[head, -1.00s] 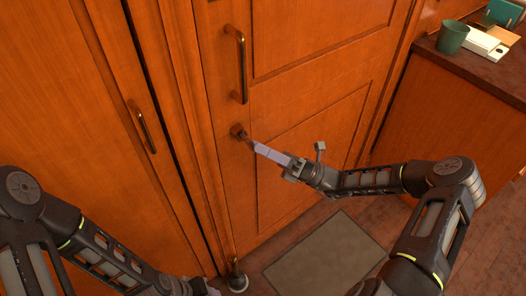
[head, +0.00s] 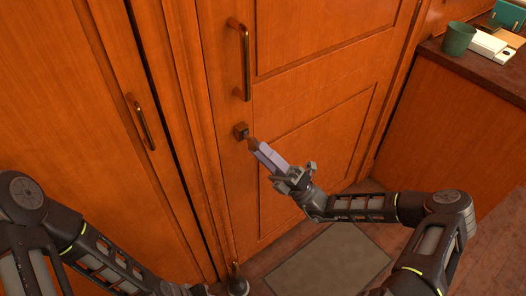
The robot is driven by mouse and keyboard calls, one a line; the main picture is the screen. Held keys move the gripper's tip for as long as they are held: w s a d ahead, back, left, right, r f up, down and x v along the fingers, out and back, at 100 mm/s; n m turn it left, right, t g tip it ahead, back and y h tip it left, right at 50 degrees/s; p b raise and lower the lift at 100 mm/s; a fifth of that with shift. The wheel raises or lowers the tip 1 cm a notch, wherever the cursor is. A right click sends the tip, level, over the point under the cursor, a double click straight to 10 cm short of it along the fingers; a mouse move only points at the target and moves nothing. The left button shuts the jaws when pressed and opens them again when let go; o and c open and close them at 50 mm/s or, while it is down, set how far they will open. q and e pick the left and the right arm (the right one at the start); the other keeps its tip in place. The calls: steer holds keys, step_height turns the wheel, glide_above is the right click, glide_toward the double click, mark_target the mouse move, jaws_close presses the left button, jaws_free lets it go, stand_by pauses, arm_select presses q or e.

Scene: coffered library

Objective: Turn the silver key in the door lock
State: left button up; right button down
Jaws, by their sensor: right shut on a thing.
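The door lock (head: 240,131) is a small dark fitting on the wooden door (head: 310,120), below the long brass handle. My right gripper (head: 254,144) points up and left at the lock, its pale fingers close together and shut on the silver key. The key is mostly hidden; only a small dark bit shows between the fingertips and the lock. I cannot tell how far the key sits in the lock. My left arm comes in at the lower left, and its gripper is not clearly visible at the bottom edge.
A brass door handle (head: 246,63) is above the lock, and another handle (head: 145,125) is on the left panel. A counter (head: 470,75) with a green cup (head: 458,39) stands at the right. A grey mat (head: 330,262) lies on the floor before the door.

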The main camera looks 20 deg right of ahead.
steer(key=c, duration=0.9)
jaws_free()
steer(key=b+v, duration=0.2)
steer(key=v, duration=0.5)
steer(key=shift+d+f, duration=0.15)
steer(key=shift+f, duration=0.15)
steer(key=shift+s, duration=0.1)
